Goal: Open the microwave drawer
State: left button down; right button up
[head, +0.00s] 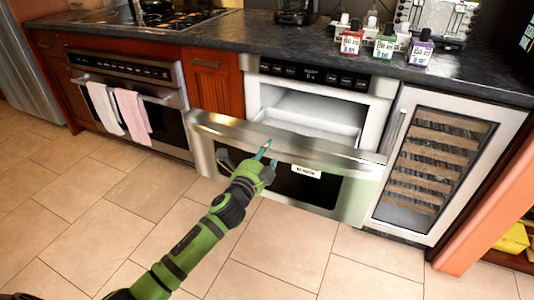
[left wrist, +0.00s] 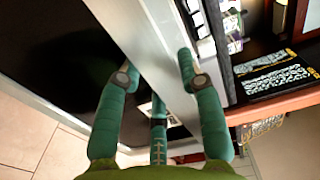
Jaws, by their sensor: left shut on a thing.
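The microwave drawer (head: 345,205) stands pulled out from under the counter, and part of its pale inside shows behind its front. A silver handle bar (head: 215,127) runs along the top of the drawer front. My left gripper (head: 265,150) reaches the bar near its middle and is shut on it. In the left wrist view, the green fingers of my left gripper (left wrist: 154,58) lie on either side of the silver handle bar (left wrist: 124,28). The contact at the fingertips is partly hidden. My right gripper is in neither view.
An oven (head: 140,110) with two towels stands left of the drawer, and a wine cooler (head: 440,160) stands right. The dark counter (head: 220,45) carries a cooktop (head: 155,22), small bottles and appliances. The tiled floor (head: 285,240) in front is clear.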

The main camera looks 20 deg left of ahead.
pick_arm(q)
jog(key=c, duration=0.8)
grip_release()
jog(key=s, duration=1.2)
jog(key=shift+a, duration=0.25)
